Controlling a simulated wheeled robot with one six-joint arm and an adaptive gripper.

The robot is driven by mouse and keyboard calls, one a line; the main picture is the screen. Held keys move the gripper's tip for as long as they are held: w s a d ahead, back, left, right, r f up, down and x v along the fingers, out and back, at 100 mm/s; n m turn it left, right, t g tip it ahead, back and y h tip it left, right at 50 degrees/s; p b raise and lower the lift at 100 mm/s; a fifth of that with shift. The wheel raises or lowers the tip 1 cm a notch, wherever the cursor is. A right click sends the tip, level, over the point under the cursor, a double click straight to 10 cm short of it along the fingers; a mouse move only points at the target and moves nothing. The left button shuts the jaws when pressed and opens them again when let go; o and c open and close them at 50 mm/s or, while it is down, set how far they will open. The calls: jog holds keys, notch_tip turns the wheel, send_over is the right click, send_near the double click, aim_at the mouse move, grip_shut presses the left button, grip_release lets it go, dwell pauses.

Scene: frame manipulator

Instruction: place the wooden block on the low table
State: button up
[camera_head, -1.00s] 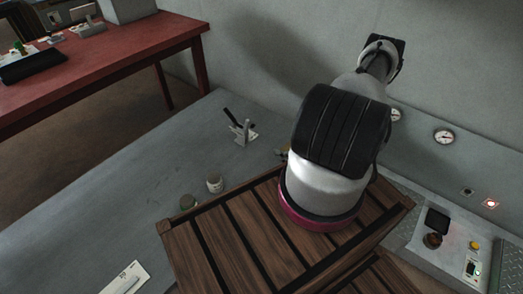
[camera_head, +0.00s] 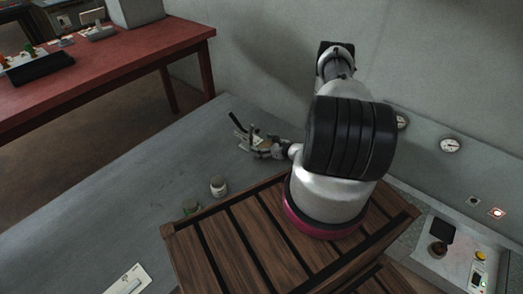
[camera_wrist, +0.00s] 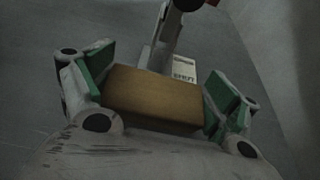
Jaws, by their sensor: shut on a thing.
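The wooden block (camera_wrist: 155,97) is a tan-brown rectangular piece in the wrist view. It lies across between the green pads of my gripper (camera_wrist: 160,88), which is shut on it. In the head view my gripper (camera_head: 264,149) is above or at the grey surface, beside a small upright stand; the block is too small there to make out clearly. A red table (camera_head: 120,60) stands at the upper left, and a broad grey worktop (camera_head: 110,200) lies in front of it. I cannot tell which of them is the low table.
The stand (camera_wrist: 164,40) rises just beyond the block, with a white label plate (camera_wrist: 185,70) behind it. Two small jars (camera_head: 218,186) stand near the slatted wooden top (camera_head: 225,235). The red table holds a black tray (camera_head: 45,66). The left worktop is mostly clear.

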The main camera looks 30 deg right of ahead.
jog(key=shift+w+a, duration=0.35)
jog(key=shift+w, duration=0.3)
jog(key=shift+d+f, duration=0.1)
jog(key=shift+f, duration=1.65)
jog(key=shift+s+f, duration=0.1)
jog(key=o, duration=0.9)
